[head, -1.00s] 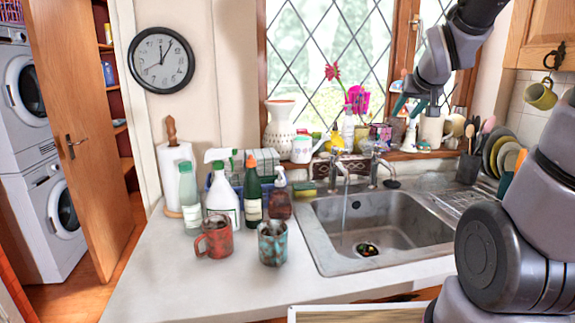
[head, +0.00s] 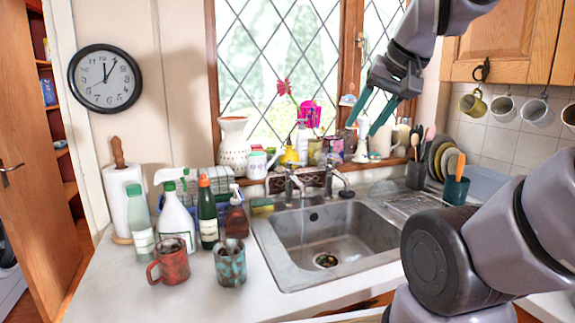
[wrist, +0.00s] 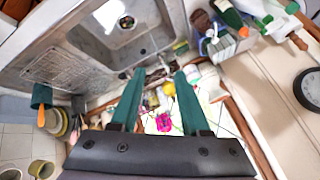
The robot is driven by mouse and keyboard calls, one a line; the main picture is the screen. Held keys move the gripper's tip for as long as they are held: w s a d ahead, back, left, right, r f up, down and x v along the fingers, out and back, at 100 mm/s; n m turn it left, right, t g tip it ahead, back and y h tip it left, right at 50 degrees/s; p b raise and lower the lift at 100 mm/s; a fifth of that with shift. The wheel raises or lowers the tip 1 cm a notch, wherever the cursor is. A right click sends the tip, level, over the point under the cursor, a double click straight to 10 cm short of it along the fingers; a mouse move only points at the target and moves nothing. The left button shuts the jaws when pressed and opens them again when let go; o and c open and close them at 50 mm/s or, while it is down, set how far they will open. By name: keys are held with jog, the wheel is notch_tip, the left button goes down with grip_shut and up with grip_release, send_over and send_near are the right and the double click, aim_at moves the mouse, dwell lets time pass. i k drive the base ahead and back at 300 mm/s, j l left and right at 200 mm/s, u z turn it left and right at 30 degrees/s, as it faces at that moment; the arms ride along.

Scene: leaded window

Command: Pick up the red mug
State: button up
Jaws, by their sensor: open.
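The red mug (head: 171,262) stands upright on the white counter left of the sink, its handle toward the left in the head view. A teal, rust-marked mug (head: 230,262) stands just right of it. My gripper (head: 373,116) is raised in front of the window, above the right side of the sink, far up and right of the red mug. Its two teal fingers are apart with nothing between them. In the wrist view, my gripper (wrist: 160,75) points toward the sink and windowsill from above. I cannot make out the red mug in the wrist view.
Bottles, including a white spray bottle (head: 175,215) and a green bottle (head: 207,212), stand close behind the mugs. The sink (head: 325,240) lies right of them. A tap (head: 292,185) rises at its back. Bare counter (head: 120,285) lies left of the red mug.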

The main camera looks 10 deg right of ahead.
aim_at(171, 261)
jog(key=k+j, duration=0.15)
jog(key=j, duration=0.35)
jog(key=k+j+u, duration=0.1)
jog(key=j, duration=0.45)
jog(key=k+j+u, duration=0.1)
jog(key=j, duration=0.45)
jog(key=k+j, duration=0.15)
jog(key=j, duration=0.35)
jog(key=k+j+u, duration=0.1)
jog(key=j, duration=0.45)
